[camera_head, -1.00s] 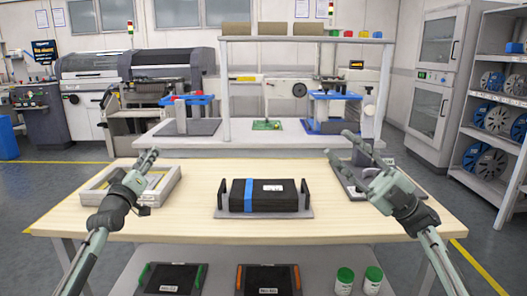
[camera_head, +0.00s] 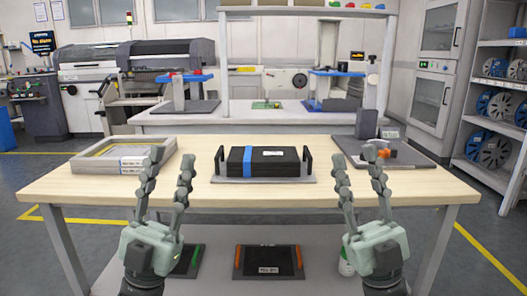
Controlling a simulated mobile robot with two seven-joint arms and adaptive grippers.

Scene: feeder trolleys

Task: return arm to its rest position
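My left gripper (camera_head: 168,172) is in front of the table at the left, pointing up, with its two fingers apart and nothing between them. My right gripper (camera_head: 356,170) is in front of the table at the right, also pointing up, with its fingers apart and empty. Both arms hang low, and their fingers overlap the table's front edge in the picture. Neither gripper shows contact with anything.
The wooden table (camera_head: 230,197) carries a grey frame tray (camera_head: 84,164) at left, a black case with a blue strap (camera_head: 286,161) in the middle, and a grey plate fixture (camera_head: 419,157) at right. Black trays (camera_head: 268,257) lie on the lower shelf.

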